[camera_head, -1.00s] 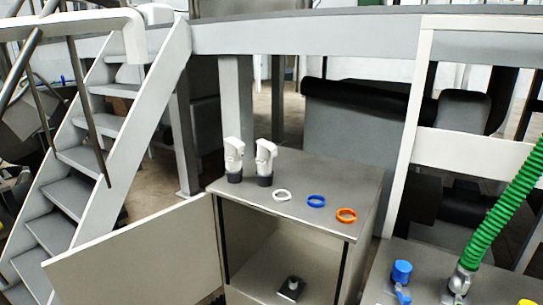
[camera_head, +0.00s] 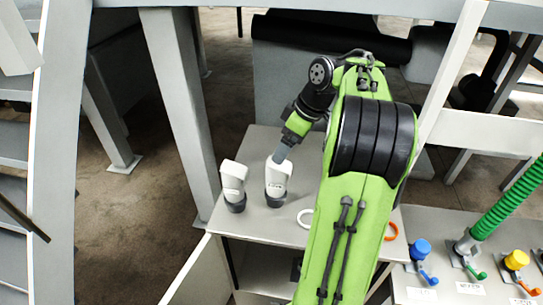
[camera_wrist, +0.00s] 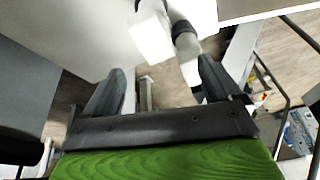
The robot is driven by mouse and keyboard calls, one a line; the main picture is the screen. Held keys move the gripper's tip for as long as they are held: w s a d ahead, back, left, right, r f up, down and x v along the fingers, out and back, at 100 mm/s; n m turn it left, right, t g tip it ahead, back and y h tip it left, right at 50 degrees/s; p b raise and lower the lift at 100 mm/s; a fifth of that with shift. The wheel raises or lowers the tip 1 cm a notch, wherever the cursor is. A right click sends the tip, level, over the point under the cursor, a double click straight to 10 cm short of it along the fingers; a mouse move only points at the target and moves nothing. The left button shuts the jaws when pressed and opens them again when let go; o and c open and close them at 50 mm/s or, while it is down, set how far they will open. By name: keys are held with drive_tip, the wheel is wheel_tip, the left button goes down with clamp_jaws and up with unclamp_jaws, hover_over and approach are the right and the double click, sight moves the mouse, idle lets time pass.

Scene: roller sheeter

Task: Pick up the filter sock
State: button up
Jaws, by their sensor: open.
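Two white upright pieces with dark bases, the likeliest filter socks, stand on the grey cabinet top (camera_head: 262,150): a left one (camera_head: 234,180) and a right one (camera_head: 277,178). I cannot tell which one is meant. My gripper (camera_head: 284,153) is just above and behind the right piece in the head view, partly overlapping its top. In the wrist view my gripper (camera_wrist: 160,78) has its two dark fingers spread apart, with nothing clamped between them. A white piece (camera_wrist: 151,40) shows ahead of the fingertips. I cannot tell whether they touch it.
My green arm covers much of the cabinet. A white ring (camera_head: 305,218) and an orange ring (camera_head: 391,231) show beside it. The cabinet door (camera_head: 200,275) stands open. A bench at right holds a blue valve (camera_head: 421,249), a yellow valve (camera_head: 516,260) and a green hose (camera_head: 508,198).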

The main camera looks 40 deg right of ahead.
sight(285, 168)
drive_tip(key=f+b, duration=0.1)
drive_tip(key=f, duration=0.2)
drive_tip(key=w+f+b, duration=0.1)
drive_tip(key=f, duration=0.2)
drive_tip(key=f+b, duration=0.1)
drive_tip(key=f, duration=0.2)
drive_tip(key=shift+w+d+f, duration=0.1)
drive_tip(key=shift+w+d, duration=0.05)
drive_tip(key=shift+w, duration=0.05)
drive_tip(key=shift+s+f, duration=0.1)
drive_tip(key=shift+f, duration=0.2)
drive_tip(key=x, duration=0.4)
drive_tip(key=shift+w+a+p, duration=0.25)
drive_tip(key=shift+p, duration=0.05)
drive_tip(key=shift+w+f, duration=0.15)
drive_tip(key=shift+f, duration=0.2)
